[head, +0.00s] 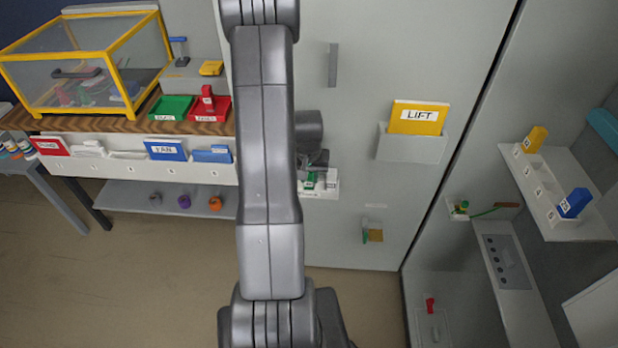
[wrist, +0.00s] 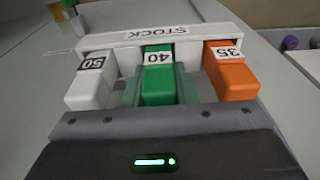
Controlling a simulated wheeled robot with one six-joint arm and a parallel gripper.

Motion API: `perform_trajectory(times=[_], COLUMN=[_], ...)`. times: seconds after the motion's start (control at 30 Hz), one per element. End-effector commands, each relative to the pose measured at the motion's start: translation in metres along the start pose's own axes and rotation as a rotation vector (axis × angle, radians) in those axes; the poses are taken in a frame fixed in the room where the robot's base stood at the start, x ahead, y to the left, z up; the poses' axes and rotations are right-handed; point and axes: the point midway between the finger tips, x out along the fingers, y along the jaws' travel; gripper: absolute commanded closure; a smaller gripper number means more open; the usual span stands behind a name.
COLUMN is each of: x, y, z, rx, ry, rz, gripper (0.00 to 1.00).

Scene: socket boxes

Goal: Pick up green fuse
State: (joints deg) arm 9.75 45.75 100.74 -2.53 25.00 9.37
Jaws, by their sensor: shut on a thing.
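The green fuse (wrist: 158,84), labelled 40, sits in the middle of the white STOCK holder (wrist: 120,39) in the wrist view. My gripper (wrist: 160,92) is shut on it, with a finger on each side. The fuse still stands in its place in the holder.
In the wrist view a white fuse (wrist: 90,85) labelled 50 is on the left and an orange fuse (wrist: 232,75) labelled 35 is on the right, both close to my fingers. A LIFT card (head: 419,116) is in a wall pocket. A shelf rack (head: 538,190) holds yellow and blue fuses.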

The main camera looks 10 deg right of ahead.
Motion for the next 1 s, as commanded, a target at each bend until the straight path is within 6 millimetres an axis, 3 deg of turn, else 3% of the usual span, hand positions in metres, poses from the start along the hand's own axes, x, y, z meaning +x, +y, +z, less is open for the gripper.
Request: perform_trajectory(times=[0.17,0.4,1.0], x=[-0.009,-0.036,-0.054], y=[0.000,0.000,0.000], z=[-0.002,-0.004,0.139], rx=[0.000,-0.001,-0.002], ry=[0.002,0.004,0.001], rz=[0.000,0.000,0.000], gripper=[0.95,0.95,0.95])
